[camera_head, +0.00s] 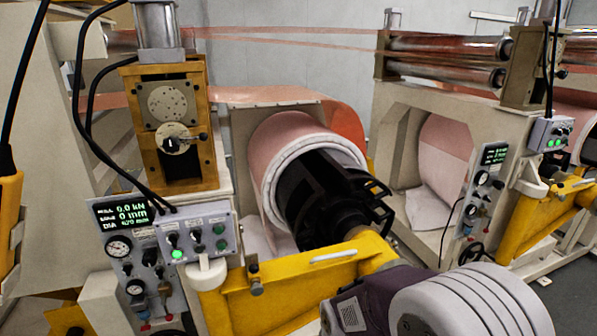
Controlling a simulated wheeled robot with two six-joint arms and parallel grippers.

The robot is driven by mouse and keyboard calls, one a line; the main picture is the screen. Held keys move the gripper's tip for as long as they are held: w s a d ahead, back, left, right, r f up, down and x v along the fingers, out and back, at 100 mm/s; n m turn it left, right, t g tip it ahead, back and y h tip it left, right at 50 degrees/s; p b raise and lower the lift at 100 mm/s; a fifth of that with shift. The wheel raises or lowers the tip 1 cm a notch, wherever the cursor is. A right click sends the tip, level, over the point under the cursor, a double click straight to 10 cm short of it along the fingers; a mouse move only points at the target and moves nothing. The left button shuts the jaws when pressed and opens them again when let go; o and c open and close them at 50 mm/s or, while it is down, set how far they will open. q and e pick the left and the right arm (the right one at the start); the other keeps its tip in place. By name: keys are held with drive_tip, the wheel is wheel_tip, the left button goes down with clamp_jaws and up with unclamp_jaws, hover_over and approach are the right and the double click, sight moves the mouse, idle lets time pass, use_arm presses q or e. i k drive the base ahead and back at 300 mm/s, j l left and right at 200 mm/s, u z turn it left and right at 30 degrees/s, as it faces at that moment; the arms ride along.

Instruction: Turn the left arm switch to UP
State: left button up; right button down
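A grey control box (197,235) is mounted at the front of the left machine. It carries small dark switches, green buttons and one brightly lit green lamp (177,254). A dark switch (172,238) sits at its left, just above the lit lamp, and another switch (196,236) sits to its right. The box's lettering is too small to read, so I cannot tell which switch is the left arm switch or its position. Neither of my grippers is in view, and nothing touches the box.
A display panel (122,212) with gauges is beside the box. A yellow machine arm (285,287) and a large grey-and-white drive unit (463,303) jut out at the front right. A copper foil roll (290,135) is behind. A similar control box (551,133) is at the right.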

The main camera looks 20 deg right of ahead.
sight(195, 235)
drive_tip(key=i+l+u, duration=0.35)
drive_tip(key=l, duration=0.3)
drive_tip(key=i+l+u, duration=0.15)
drive_tip(key=i+l, duration=0.05)
drive_tip(key=l, duration=0.1)
